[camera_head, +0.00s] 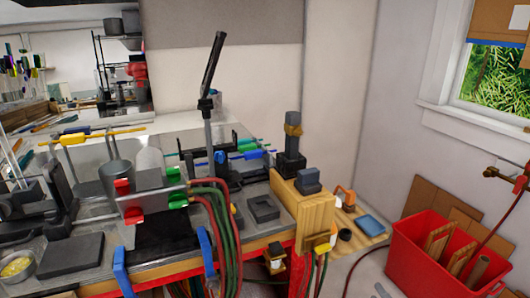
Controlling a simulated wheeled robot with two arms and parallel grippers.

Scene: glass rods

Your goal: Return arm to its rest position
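Neither of my grippers can be made out in the head view, and no arm of mine can be clearly picked out. A crowded workbench (160,266) fills the left and middle. Thin rods, some with coloured pieces such as a yellow one (73,139), lie across its far part. A dark upright stand with a slanted black bar (213,62) rises near the bench's middle. Black parts at the far left are cluttered and hard to tell apart.
Red and green hoses (222,222) hang over the bench's front edge, near blue clamps (121,272). A metal cup (117,178) stands at left. A wooden block (303,214) is at the right end. A red crate (413,260) stands on the floor at right.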

